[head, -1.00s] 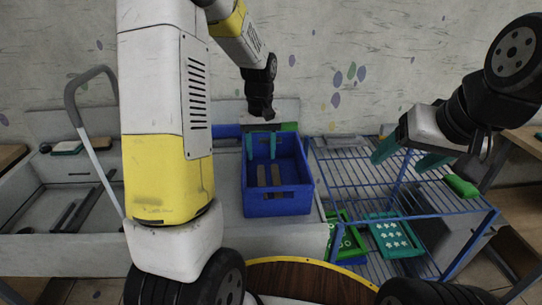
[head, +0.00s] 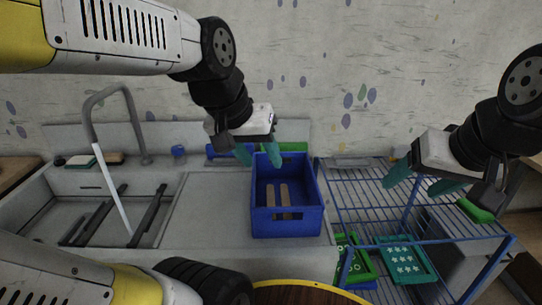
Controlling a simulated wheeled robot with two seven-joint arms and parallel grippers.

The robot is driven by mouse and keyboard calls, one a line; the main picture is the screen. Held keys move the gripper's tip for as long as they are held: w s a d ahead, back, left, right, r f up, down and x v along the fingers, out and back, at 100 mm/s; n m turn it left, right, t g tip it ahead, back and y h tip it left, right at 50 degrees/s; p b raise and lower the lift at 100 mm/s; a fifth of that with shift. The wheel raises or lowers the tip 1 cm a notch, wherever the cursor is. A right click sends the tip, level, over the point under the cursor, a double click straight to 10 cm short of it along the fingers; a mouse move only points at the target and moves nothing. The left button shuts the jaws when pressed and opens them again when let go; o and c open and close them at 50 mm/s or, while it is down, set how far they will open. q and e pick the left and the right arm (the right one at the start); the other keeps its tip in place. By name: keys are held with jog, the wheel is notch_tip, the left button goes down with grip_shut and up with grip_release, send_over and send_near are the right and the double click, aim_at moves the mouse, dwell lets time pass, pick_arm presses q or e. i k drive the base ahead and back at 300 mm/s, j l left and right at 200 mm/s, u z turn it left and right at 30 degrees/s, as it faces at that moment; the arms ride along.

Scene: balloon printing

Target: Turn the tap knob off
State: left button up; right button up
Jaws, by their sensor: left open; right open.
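The grey curved tap (head: 118,90) stands at the back of the sink (head: 62,204) on the left. A pale straight stream (head: 112,188) runs from its spout down into the basin. My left gripper (head: 258,156) is open and empty, above the back of the blue crate and right of the tap. My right gripper (head: 418,183) is open and empty over the wire rack.
The blue crate (head: 287,224) stands on the counter (head: 208,215), holding flat brown strips. The blue wire rack (head: 372,183) is at right, with green trays (head: 405,262) below. A sponge (head: 80,160) lies behind the sink. Bare counter lies between sink and crate.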

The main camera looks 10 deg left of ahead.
aim_at(177, 150)
jog(key=u, duration=1.7)
jog(key=i+u, duration=0.45)
jog(key=k, duration=0.1)
